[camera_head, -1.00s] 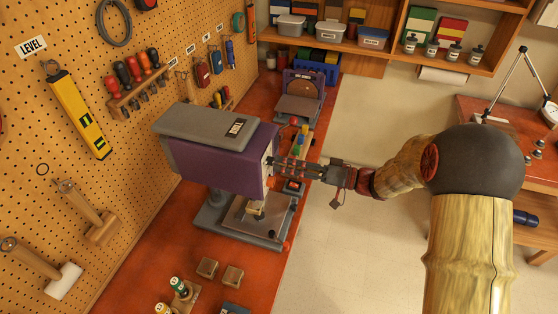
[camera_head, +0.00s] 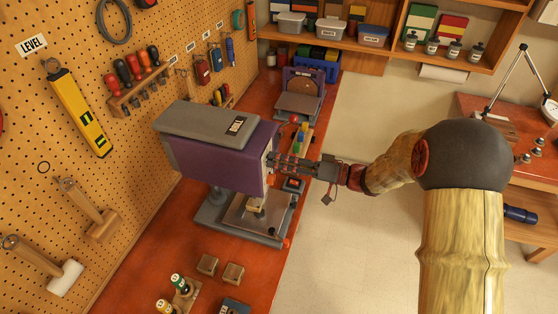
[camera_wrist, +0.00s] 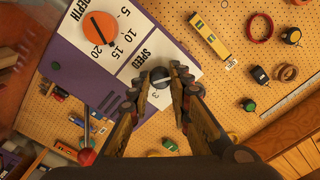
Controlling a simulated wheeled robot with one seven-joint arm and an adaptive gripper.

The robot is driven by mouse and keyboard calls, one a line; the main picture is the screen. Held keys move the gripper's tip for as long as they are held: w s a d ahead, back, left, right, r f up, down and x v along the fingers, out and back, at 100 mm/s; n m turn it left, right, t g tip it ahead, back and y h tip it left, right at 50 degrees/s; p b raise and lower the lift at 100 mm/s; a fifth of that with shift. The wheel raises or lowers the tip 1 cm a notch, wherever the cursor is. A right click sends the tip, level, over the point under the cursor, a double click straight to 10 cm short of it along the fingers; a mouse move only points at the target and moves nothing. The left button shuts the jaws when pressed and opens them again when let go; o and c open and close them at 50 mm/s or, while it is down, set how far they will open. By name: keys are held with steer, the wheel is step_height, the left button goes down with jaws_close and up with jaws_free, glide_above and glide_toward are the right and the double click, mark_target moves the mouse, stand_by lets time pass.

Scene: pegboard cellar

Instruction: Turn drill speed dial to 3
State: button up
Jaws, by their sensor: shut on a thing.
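The drill press (camera_head: 220,165) stands on the red bench, with a purple head and grey top. My gripper (camera_head: 274,162) reaches its front face from the right. In the wrist view the white front panel (camera_wrist: 132,36) carries an orange depth dial (camera_wrist: 100,28) and the word SPEED. The dark speed dial (camera_wrist: 160,76) sits between my fingertips (camera_wrist: 162,80), which are shut on it. A pale mark shows on the dial, and a "3" is printed close beside it. The other speed numbers are hidden or not readable. In the head view the dial is hidden.
A pegboard (camera_head: 130,45) with hung tools rises behind the bench on the left. Small wooden blocks (camera_head: 208,264) and bottles stand on the bench in front of the press. A purple machine (camera_head: 300,95) stands behind it. The floor to the right is open.

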jaws_close()
steer(key=shift+m+b, duration=0.3)
steer(key=shift+m, duration=0.1)
steer(key=shift+f+m+b, duration=0.1)
steer(key=shift+m+b, duration=0.5)
steer(key=shift+m, duration=0.4)
steer(key=m, duration=0.2)
steer(key=shift+m+b, duration=0.4)
steer(key=shift+m+t+p, duration=0.5)
steer(key=shift+m+p, duration=3)
steer(key=shift+m, duration=5.8)
steer(key=shift+s, duration=0.1)
